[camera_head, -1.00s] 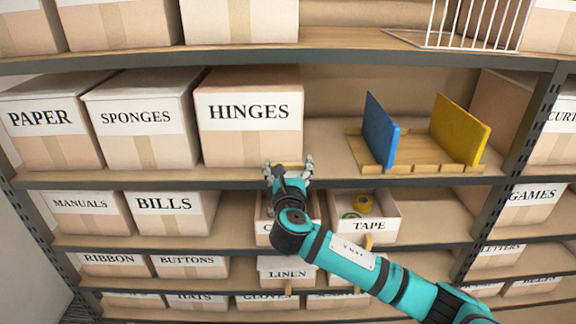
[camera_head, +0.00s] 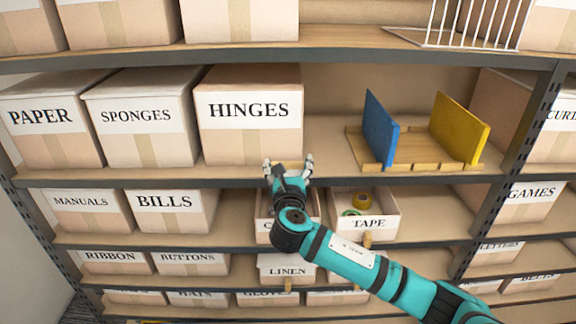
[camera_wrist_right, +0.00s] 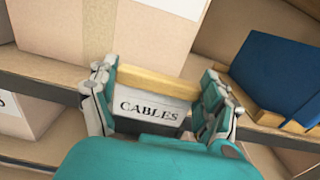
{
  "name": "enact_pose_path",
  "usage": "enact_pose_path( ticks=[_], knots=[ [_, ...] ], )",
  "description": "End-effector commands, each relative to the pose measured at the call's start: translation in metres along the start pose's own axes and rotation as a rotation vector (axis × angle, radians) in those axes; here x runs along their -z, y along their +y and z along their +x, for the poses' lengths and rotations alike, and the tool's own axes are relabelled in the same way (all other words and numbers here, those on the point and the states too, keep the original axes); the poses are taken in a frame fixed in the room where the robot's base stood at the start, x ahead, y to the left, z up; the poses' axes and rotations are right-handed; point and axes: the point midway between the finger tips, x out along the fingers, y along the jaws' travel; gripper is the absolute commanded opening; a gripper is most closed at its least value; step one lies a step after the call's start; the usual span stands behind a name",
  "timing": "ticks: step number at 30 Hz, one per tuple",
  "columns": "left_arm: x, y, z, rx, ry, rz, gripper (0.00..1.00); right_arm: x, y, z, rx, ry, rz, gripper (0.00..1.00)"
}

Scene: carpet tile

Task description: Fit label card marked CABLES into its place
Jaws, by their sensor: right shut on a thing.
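The white label card marked CABLES (camera_wrist_right: 152,108) sits between the fingers of my right gripper (camera_wrist_right: 160,98), which is shut on it. A light wooden strip (camera_wrist_right: 158,83) runs along the card's upper edge in the wrist view. In the head view my right gripper (camera_head: 289,169) is at the shelf's front edge, just below the HINGES box (camera_head: 250,145). The card is hidden there, and I cannot tell whether it touches the shelf or box. My left gripper is not in view.
A wooden rack (camera_head: 424,158) holds a blue panel (camera_head: 381,130) and a yellow panel (camera_head: 460,130) to the right.

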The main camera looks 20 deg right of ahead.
Motion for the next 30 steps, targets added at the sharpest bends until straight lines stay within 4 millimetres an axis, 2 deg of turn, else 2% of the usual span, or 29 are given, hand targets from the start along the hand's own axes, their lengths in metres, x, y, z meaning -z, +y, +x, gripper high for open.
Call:
enact_pose_path(
  ticks=[30],
  knots=[
    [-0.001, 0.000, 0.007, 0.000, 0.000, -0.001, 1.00, 0.018, 0.000, 0.000, 0.000, 0.000, 0.001, 0.65]
  ],
)
